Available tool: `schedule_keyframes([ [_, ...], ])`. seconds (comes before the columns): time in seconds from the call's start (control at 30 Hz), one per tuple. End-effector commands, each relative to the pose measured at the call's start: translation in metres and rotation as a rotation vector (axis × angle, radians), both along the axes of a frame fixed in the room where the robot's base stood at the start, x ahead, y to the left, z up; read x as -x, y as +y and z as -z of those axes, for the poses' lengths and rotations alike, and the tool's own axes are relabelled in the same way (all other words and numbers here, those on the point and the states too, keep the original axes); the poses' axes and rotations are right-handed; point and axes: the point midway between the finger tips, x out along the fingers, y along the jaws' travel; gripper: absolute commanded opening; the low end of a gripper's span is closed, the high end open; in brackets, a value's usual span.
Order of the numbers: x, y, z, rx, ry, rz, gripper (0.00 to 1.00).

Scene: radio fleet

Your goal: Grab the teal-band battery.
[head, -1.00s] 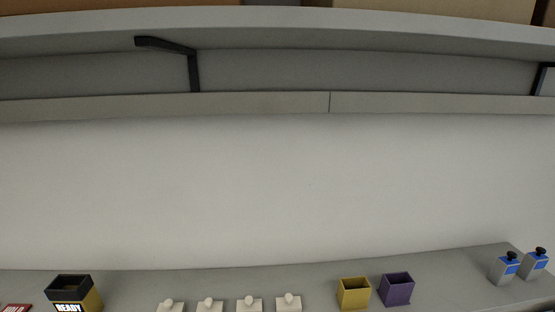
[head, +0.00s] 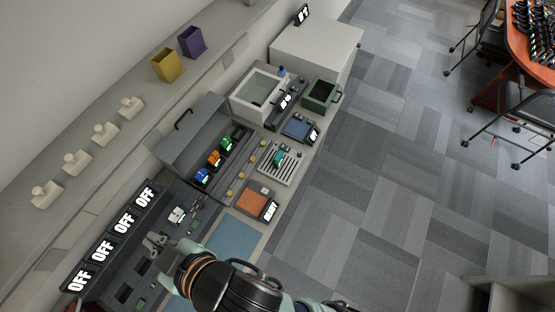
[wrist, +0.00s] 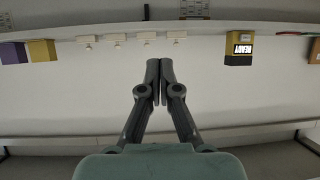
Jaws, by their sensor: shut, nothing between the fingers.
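In the head view a small teal-green item (head: 279,158) lies on a pale slatted tray (head: 268,173) on the bench; it may be the teal-band battery, but it is too small to tell. Green (head: 226,141), orange (head: 214,158) and blue (head: 202,176) items stand in a row in a dark open case nearby. My gripper (head: 153,243) is low in the head view, over the dark panel and well away from the teal item. In the wrist view my gripper (wrist: 160,68) is shut and empty, with a pale wall behind it.
A yellow bin (head: 167,65) and a purple bin (head: 191,42) stand on the back ledge beside several white knobbed blocks. A white open box (head: 256,95), a green bin (head: 321,95) and an orange pad (head: 252,201) are on the bench. A blue mat (head: 234,238) is bare.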

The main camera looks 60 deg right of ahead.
Motion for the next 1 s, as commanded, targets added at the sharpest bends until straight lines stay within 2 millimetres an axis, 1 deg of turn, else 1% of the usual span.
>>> schedule_keyframes([
  [0.27,0.0,0.0001,0.0001,0.0,0.0,0.0,0.0],
  [0.3,0.0,0.0001,0.0001,0.0,0.0,0.0,0.03],
  [0.37,0.0,0.0001,0.0001,0.0,0.0,0.0,0.13],
  [0.6,0.0,0.0,0.0001,0.0,0.0,0.0,0.53],
  [0.77,0.0,0.0,0.0001,0.0,0.0,0.0,0.8],
  [0.8,0.0,0.0,0.0001,0.0,0.0,0.0,0.87],
  [1.0,0.0,0.0,0.0001,0.0,0.0,0.0,0.88],
])
